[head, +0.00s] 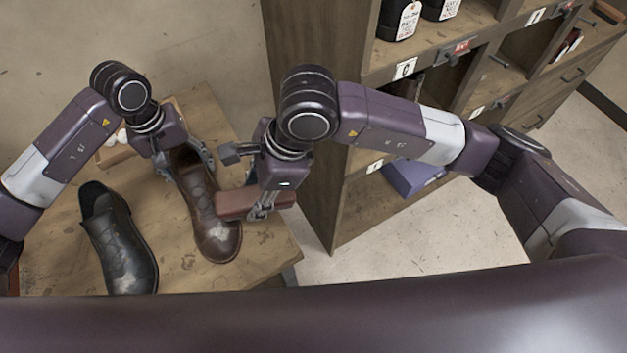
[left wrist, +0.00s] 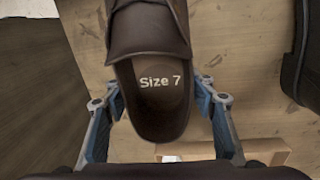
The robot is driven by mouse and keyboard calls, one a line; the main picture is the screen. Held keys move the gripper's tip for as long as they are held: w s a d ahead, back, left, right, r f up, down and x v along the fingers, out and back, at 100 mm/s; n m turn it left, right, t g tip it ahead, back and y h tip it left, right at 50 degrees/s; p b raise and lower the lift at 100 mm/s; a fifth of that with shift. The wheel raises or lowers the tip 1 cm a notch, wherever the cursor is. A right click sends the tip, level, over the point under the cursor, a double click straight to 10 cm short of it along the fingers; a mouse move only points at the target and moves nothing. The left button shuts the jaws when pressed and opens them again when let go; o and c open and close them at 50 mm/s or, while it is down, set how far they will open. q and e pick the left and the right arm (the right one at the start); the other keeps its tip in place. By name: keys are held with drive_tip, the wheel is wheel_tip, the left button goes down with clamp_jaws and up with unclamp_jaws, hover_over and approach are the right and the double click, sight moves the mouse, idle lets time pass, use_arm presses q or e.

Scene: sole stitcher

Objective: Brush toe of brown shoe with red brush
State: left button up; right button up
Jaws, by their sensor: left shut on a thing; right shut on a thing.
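The brown shoe (head: 214,225) stands upright on the wooden table (head: 262,262), its toe toward the front edge, with a pale scuffed patch near the toe. My left gripper (head: 183,165) is shut on its heel end; in the left wrist view the fingers flank the heel of the brown shoe (left wrist: 155,95), whose insole reads "Size 7". My right gripper (head: 262,208) is shut on the red brush (head: 237,203), a reddish-brown block beside the shoe's right side near the toe. Whether the brush touches the shoe I cannot tell; its bristles are hidden.
A black shoe (head: 120,240) stands left of the brown one. A small wooden box (head: 115,155) with pale round items sits at the back, partly behind my left arm. A wooden shelf unit (head: 325,150) with bottles and a blue-purple box (head: 412,178) stands close on the right.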

sight(231, 212)
drive_tip(key=s+a+r+n+g, duration=0.1)
drive_tip(key=s+a+r+n, duration=0.3)
drive_tip(key=a, duration=0.4)
drive_tip(key=shift+m, duration=0.4)
drive_tip(key=shift+s+a+f, duration=0.1)
drive_tip(key=shift+s+f, duration=0.1)
drive_tip(key=shift+f, duration=1.15)
drive_tip(key=shift+s+a+f, duration=0.1)
drive_tip(key=shift+s+f, duration=0.1)
drive_tip(key=shift+f, duration=1.15)
drive_tip(key=shift+f, duration=0.55)
drive_tip(key=shift+w+d, duration=0.1)
drive_tip(key=shift+d, duration=0.05)
